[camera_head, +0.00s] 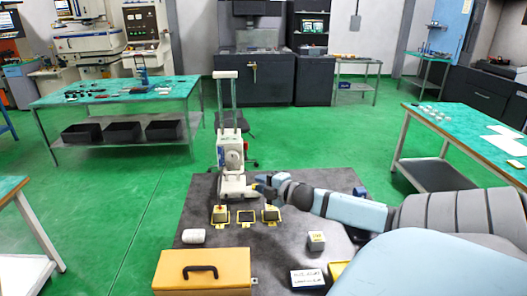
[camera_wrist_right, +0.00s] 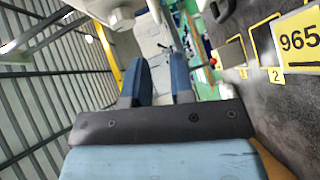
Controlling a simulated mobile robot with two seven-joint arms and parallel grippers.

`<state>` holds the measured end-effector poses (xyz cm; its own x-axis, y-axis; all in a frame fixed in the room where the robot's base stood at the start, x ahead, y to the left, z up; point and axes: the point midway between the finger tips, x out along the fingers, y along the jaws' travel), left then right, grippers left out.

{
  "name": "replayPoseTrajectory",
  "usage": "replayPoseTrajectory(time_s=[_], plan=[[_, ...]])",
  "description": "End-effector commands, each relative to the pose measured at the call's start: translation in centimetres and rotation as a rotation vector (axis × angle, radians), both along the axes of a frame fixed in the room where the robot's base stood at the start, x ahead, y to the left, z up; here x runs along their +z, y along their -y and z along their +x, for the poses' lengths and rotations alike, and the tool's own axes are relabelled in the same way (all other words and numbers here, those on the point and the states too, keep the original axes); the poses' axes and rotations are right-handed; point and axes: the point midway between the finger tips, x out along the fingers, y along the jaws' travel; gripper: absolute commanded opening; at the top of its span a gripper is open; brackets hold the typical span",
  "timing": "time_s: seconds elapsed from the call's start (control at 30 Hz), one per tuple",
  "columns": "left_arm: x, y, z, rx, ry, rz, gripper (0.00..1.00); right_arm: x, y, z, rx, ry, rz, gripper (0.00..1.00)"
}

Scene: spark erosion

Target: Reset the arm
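My right arm (camera_head: 350,209) reaches in from the right, low over the dark grey table (camera_head: 330,182). My right gripper (camera_head: 262,187) is beside the base of a white upright device (camera_head: 231,165); I cannot tell whether it touches it. In the right wrist view its two blue fingers (camera_wrist_right: 159,82) are apart, with nothing seen between them. My left arm and gripper are not in view.
Small yellow-framed pads (camera_head: 245,216) lie in front of the device. A white roll (camera_head: 194,236), an orange case (camera_head: 203,271) with a black handle and a yellow-and-white block (camera_head: 316,240) lie nearer. A green-topped bench (camera_head: 120,90) stands at back left.

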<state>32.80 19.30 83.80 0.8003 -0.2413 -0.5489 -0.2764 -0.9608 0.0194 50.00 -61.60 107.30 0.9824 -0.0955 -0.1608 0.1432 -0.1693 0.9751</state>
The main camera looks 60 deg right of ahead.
Motion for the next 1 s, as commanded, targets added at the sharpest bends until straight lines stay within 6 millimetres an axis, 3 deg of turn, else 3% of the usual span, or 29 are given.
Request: replayPoseTrajectory(time_s=[0.77, 0.87, 1.0], plan=[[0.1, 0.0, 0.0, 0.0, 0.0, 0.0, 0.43, 0.3, -0.1, -0.6, 0.001, 0.001, -0.001, 0.22], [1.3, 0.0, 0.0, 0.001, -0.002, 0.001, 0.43, 1.6, -0.1, -0.6, 0.001, 0.001, -0.001, 0.22], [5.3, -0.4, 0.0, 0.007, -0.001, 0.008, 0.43, 5.9, -0.1, -0.6, 0.001, 0.001, -0.001, 0.22]])
